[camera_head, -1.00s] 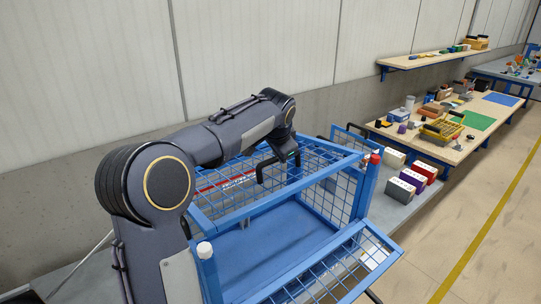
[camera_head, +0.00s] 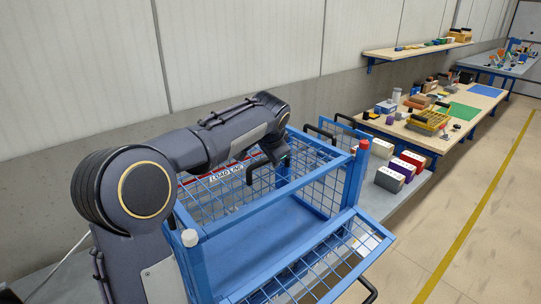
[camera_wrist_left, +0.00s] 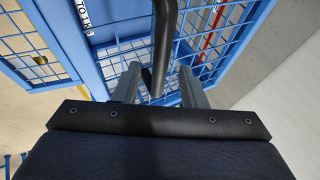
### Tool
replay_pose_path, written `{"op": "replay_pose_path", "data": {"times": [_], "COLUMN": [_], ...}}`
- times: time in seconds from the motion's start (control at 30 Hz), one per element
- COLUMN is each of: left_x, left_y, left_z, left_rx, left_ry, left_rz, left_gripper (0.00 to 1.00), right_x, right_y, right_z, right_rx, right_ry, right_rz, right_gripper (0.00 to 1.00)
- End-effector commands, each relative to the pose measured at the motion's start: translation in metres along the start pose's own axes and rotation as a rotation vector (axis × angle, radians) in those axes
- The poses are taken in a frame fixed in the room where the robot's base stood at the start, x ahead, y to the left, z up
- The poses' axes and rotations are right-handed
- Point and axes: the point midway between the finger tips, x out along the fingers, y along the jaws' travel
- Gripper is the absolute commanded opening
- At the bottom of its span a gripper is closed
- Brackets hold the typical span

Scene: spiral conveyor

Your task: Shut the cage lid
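The blue wire cage (camera_head: 198,270) stands beside the wall, with a blue mesh panel, seemingly the lid (camera_head: 240,215), across its upper part. A black bar handle (camera_head: 250,172) is by the panel; a black handle bar (camera_wrist_left: 165,35) also runs between my fingers in the left wrist view. My left gripper (camera_wrist_left: 157,82) is open, one finger on each side of that bar, with gaps showing. In the head view my left wrist (camera_head: 275,150) is above the cage's far side; its fingertips are hard to make out. My right gripper is not in view.
A lower mesh flap (camera_head: 315,268) slopes outward at the cage front. Several small boxes (camera_head: 391,179) sit to the right, before a cluttered workbench (camera_head: 450,131). The floor at right is clear.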

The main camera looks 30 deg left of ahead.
Motion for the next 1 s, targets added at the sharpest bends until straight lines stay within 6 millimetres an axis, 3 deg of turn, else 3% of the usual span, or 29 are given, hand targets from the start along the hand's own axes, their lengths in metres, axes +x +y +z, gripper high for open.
{"op": "replay_pose_path", "data": {"times": [0.5,1.0], "left_x": [-0.072,-0.076], "left_y": [0.0,0.0], "left_z": [-0.001,0.0], "left_rx": [0.0,0.0], "left_ry": [0.003,0.001], "left_rz": [0.0,0.001], "left_gripper": [0.38,0.38], "right_x": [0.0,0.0], "right_y": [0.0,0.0], "right_z": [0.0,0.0], "right_rx": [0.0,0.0], "right_ry": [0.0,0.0], "right_rz": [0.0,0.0], "right_gripper": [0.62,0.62]}}
